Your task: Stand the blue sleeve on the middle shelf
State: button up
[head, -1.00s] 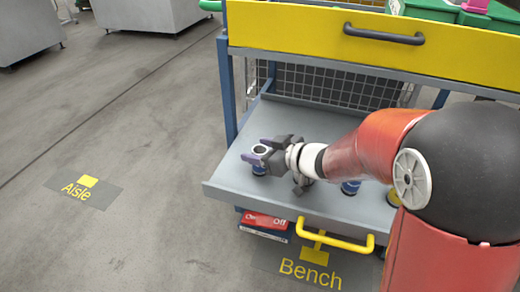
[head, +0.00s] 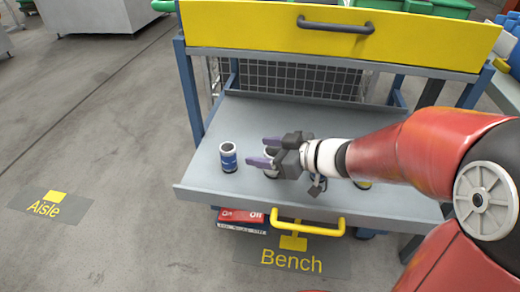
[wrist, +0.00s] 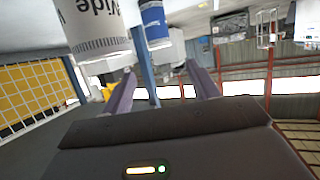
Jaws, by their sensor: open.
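The blue sleeve (head: 229,158) stands upright on the grey middle shelf (head: 205,192), left of my gripper (head: 258,151). It has a white band and a dark open top. My gripper is open and empty, its two purple fingers pointing left toward the sleeve with a gap between. In the wrist view a blue cylinder, apparently this sleeve (wrist: 154,22), shows beyond the open fingers (wrist: 160,85).
A partly hidden sleeve (head: 270,172) stands right behind my fingers; a white lettered sleeve (wrist: 92,28) shows close in the wrist view. A yellow item (head: 363,185) is under my arm. A yellow drawer (head: 250,28) overhangs the shelf, with a yellow handle (head: 308,224) below.

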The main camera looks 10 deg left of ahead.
jog(key=w+d+r+m+t+h, duration=0.1)
jog(key=d+r+m+t+h, duration=0.25)
jog(key=d+h, duration=0.4)
jog(key=w+d+r+m+t+h, duration=0.1)
jog(key=d+r+m+t+h, duration=0.3)
jog(key=d, duration=0.6)
jog(key=s+d+f+m+g, duration=0.1)
jog(key=s+f+m+g, duration=0.1)
jog(key=s, duration=0.7)
jog(key=s+f+m+g+h, duration=0.1)
jog(key=s+f+m+g, duration=0.1)
jog(key=s+g, duration=0.3)
jog(key=s+m, duration=0.1)
jog(key=s, duration=0.3)
jog(key=shift+s+d+f+m, duration=0.2)
jog(key=shift+d+f+m, duration=0.15)
jog(key=shift+g, duration=0.25)
